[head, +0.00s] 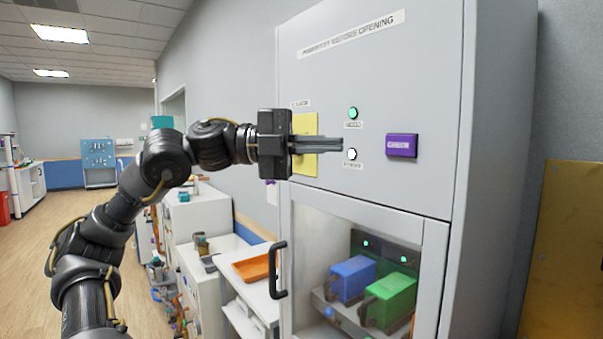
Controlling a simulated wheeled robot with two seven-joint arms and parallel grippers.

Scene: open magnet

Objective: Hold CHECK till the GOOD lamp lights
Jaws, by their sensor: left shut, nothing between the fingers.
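The purple CHECK button (401,145) is on the upper front of a tall grey cabinet. To its left are two small round lamps, a green upper one (352,113) and a white lower one (351,154). Their labels are too small to read surely, so I cannot tell which is GOOD. My left gripper (341,143) is shut and empty. Its fingers point right, and in the picture their tips end between the lamps, short of the CHECK button. A visible gap separates the tips from the button. My right gripper is not in view.
A yellow panel (304,130) on the cabinet is partly behind my gripper. Below is a windowed door (371,215) with a black handle (277,270); blue (352,278) and green (389,299) blocks sit inside. An orange tray (255,266) lies on the counter at left.

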